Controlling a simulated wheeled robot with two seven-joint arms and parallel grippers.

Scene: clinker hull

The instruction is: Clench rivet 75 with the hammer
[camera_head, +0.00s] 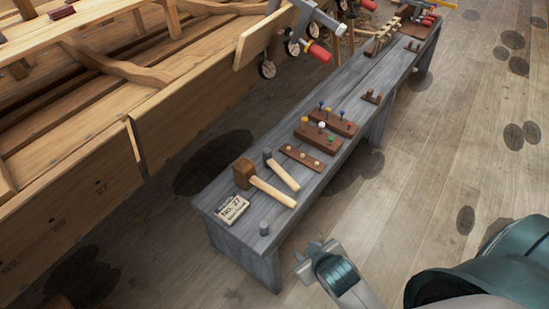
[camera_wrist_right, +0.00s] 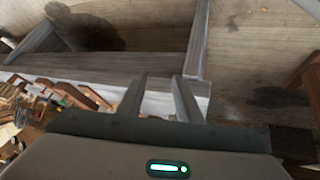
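Two hammers lie on the grey bench (camera_head: 240,238). The smaller hammer has a grey metal head (camera_head: 268,155) and a pale wooden handle (camera_head: 284,174). Beside it lies a mallet with a brown wooden head (camera_head: 243,173) and pale handle. The wooden clinker hull (camera_head: 175,125) fills the left of the head view, with small dark marks on its planks. I cannot tell which mark is rivet 75. My right gripper (camera_head: 312,257) is right of the bench's near end, apart from both hammers. In the right wrist view its fingers (camera_wrist_right: 160,85) are spread with nothing between. My left gripper is out of view.
A label block reading No. 27 (camera_head: 230,209) and a small grey cylinder (camera_head: 264,228) are at the bench's near end. Wooden racks with coloured pegs (camera_head: 325,135) stand farther along. Clamps (camera_head: 313,40) hang on the hull's edge. The floor (camera_head: 430,155) right of the bench is open.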

